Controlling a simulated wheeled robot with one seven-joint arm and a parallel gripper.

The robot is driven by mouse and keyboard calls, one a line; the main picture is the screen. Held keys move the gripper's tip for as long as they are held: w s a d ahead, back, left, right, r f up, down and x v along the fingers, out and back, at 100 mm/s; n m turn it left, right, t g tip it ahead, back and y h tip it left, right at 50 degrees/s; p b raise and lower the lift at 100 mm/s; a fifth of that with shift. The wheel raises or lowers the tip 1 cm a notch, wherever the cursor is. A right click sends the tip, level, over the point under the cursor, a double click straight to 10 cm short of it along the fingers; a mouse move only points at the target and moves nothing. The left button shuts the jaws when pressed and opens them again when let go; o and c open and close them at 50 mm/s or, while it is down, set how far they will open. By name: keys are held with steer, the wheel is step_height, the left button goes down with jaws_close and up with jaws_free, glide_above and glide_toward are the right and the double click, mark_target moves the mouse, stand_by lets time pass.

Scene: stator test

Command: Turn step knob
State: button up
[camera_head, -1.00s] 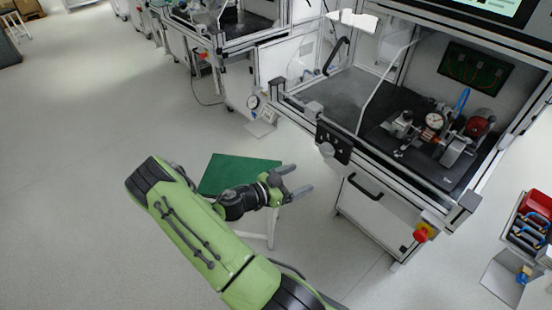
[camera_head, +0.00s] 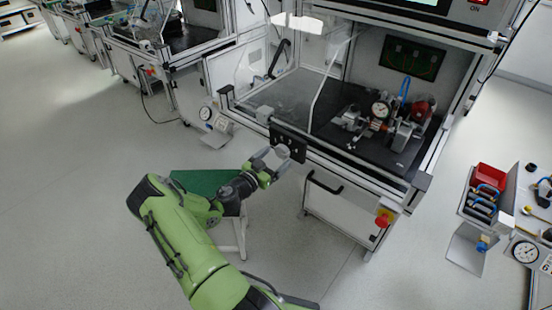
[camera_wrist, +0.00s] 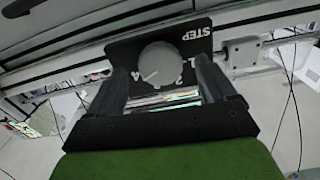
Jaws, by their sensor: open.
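The step knob (camera_wrist: 162,64) is a round grey dial with a pointer line, mounted on a black panel marked STEP (camera_wrist: 196,44). In the head view the knob (camera_head: 282,151) sits on the black panel (camera_head: 298,147) at the front edge of the test station. My gripper (camera_wrist: 166,78) is open, with one finger on each side of the knob in the wrist view. In the head view my gripper (camera_head: 276,160) is right at the panel. I cannot tell whether the fingers touch the knob. Part of the panel's lettering is hidden behind the right finger.
The station's black work surface (camera_head: 330,105) holds a fixture with a dial gauge (camera_head: 380,110). A black drawer handle (camera_head: 324,184) and a red emergency button (camera_head: 383,218) are on its front. Open floor lies to the left.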

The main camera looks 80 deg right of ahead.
steer(key=shift+s+d, duration=0.2)
steer(key=shift+d, duration=0.25)
steer(key=c, duration=1.1)
steer(key=shift+o, duration=0.2)
